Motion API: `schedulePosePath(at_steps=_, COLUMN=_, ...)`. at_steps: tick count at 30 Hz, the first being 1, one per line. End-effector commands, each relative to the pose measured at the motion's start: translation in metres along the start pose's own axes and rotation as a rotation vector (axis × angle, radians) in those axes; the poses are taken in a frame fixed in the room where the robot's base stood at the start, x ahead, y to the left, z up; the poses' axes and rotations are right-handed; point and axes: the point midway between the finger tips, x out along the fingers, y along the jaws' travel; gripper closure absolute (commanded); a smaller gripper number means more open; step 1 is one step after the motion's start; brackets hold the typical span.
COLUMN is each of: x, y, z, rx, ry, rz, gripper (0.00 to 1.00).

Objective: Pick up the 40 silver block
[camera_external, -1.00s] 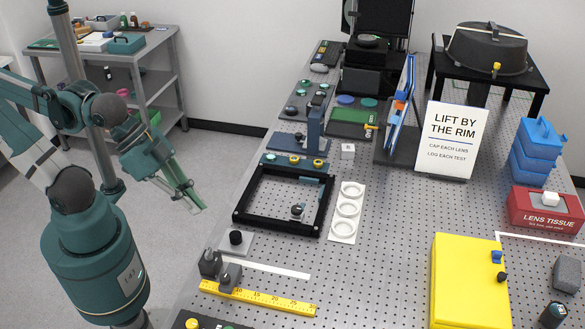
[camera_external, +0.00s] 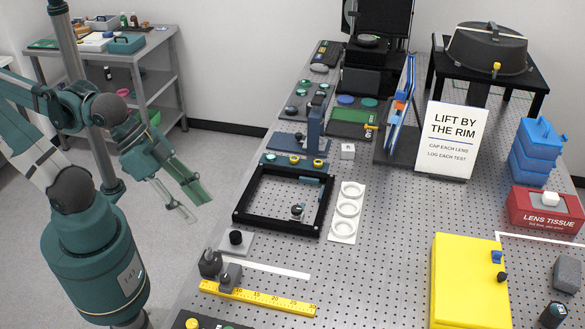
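A small silver-grey block (camera_external: 347,151) stands on the perforated table, right of the dark blue stand and left of the white sign. A mark on its face is too small to read, so I cannot confirm the 40. My gripper (camera_external: 199,207) is at the left, over the floor beyond the table's left edge, far from the block. Its two fingers are spread apart with nothing between them.
The sign (camera_external: 451,140) and a tilted blue panel (camera_external: 401,110) stand right of the block. Bare table lies in front of it.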

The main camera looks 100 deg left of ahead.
Motion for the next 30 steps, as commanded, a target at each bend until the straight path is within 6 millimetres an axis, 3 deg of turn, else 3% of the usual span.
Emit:
schedulePosePath(at_steps=17, x=-0.001, y=-0.004, z=-0.007, rx=-0.019, ry=-0.007, rz=-0.005, gripper=0.52)
schedulePosePath(at_steps=30, x=0.0, y=-0.038, z=-0.067, rx=-0.184, ry=-0.065, rz=-0.049, gripper=0.52)
